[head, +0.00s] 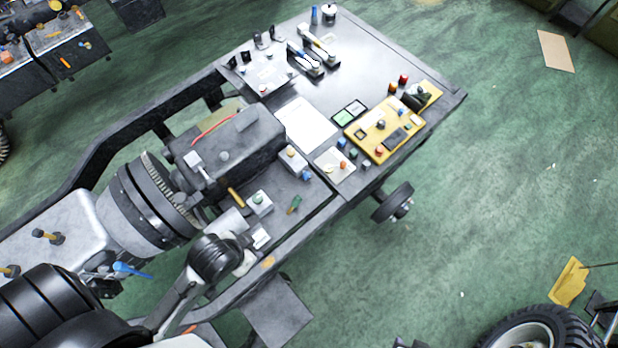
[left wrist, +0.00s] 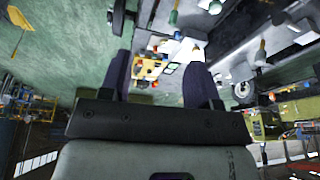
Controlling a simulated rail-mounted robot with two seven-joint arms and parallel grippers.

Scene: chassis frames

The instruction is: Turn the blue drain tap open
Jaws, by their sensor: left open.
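A blue lever-shaped tap (head: 130,270) sticks out to the right from dark fittings beside the silver housing, at the lower left of the head view. I cannot tell its turn angle exactly. My left arm comes in from the lower left in the head view, and its black wrist joint is right of the blue tap, over the frame rail. Its fingers are not clear there. In the left wrist view my left gripper (left wrist: 160,82) is open, with two dark fingers apart and nothing held between them. The blue tap is not recognisable in that view. My right gripper is not seen.
A grey chassis frame (head: 125,145) carries the silver housing (head: 60,225) and a ribbed drum (head: 150,200). A metal deck (head: 375,60) holds a yellow panel (head: 405,123) and small knobs. A tyre (head: 530,330) lies at lower right. Green floor is open on the right.

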